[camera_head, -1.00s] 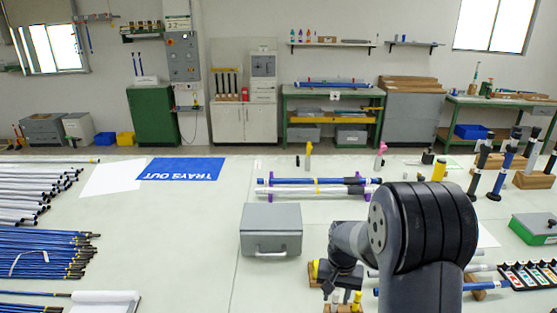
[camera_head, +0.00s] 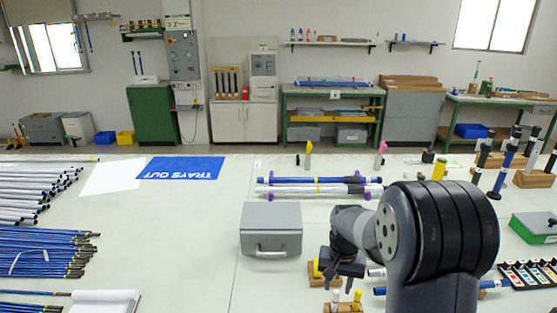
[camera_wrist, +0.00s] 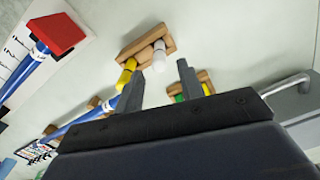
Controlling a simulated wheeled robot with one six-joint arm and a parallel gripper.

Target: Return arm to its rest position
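My gripper (camera_wrist: 160,84) shows in the wrist view with its two dark fingers apart and nothing between them. In the head view my gripper (camera_head: 340,283) hangs over the table, to the right of the grey metal box, its fingertips hard to make out. Under it in the wrist view is a wooden block (camera_wrist: 148,42) with a white-capped piece and a yellow piece at it. A second wooden block (camera_wrist: 204,78) with yellow and green pieces lies behind the right finger.
A grey box (camera_head: 271,229) stands left of my gripper. Blue and white rods (camera_head: 315,186) lie on purple supports behind. Blue rod bundles (camera_head: 40,255) lie far left. Upright rods (camera_head: 505,165) and a green case (camera_head: 535,228) are at right. The table's middle left is clear.

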